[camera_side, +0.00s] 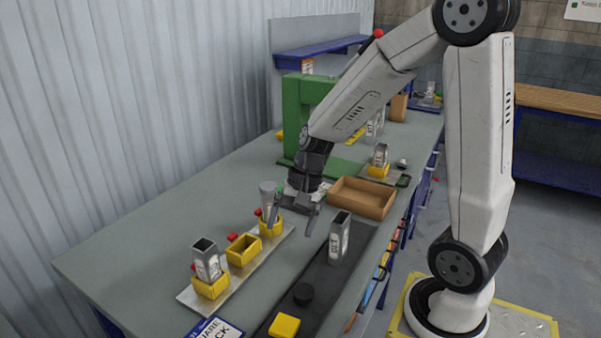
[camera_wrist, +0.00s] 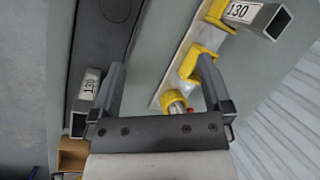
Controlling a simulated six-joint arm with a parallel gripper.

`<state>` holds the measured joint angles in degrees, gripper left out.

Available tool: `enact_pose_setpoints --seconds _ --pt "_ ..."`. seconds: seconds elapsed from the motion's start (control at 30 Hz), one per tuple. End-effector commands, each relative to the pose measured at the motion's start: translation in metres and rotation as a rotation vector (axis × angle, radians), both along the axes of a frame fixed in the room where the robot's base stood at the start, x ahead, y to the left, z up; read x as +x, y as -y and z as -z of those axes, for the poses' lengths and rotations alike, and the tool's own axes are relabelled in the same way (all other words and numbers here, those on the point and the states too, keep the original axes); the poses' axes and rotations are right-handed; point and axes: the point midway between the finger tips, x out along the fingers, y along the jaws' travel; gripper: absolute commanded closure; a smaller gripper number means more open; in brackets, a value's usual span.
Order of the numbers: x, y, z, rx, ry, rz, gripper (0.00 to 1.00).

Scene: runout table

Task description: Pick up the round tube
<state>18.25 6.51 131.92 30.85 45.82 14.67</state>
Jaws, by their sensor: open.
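The round tube (camera_side: 267,188) is a grey cylinder standing upright in the nearest-to-gripper yellow holder (camera_side: 272,229) on a pale plate. In the wrist view its end (camera_wrist: 177,107) shows close to the palm, between the finger bases, partly hidden. My gripper (camera_side: 291,222) points down with fingers spread, just right of the round tube in the side view. It is empty. In the wrist view the open fingers (camera_wrist: 162,70) lie over the pale plate and the bench.
A square tube (camera_side: 208,263) stands in the left yellow holder; the middle holder (camera_side: 243,251) is empty. Another square tube (camera_side: 338,240) stands on the dark strip, right of my gripper. A wooden tray (camera_side: 362,198) and green frame (camera_side: 293,110) stand behind. The bench's left part is clear.

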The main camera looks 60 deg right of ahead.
Motion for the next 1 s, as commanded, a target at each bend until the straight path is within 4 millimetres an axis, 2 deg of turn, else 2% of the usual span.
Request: enact_pose_setpoints --seconds 0.1,0.27,0.5,0.87,1.0 --pt "0.017 0.017 0.002 0.153 -0.054 0.243 0.0" --pt "0.042 0.046 0.0 0.375 -0.103 0.552 0.0" --pt "0.074 0.104 -0.006 0.71 -0.13 0.939 0.0" --pt "0.093 0.182 -0.013 1.062 -0.101 1.257 0.0" --pt "0.093 0.177 0.011 1.049 -0.107 1.245 0.0"
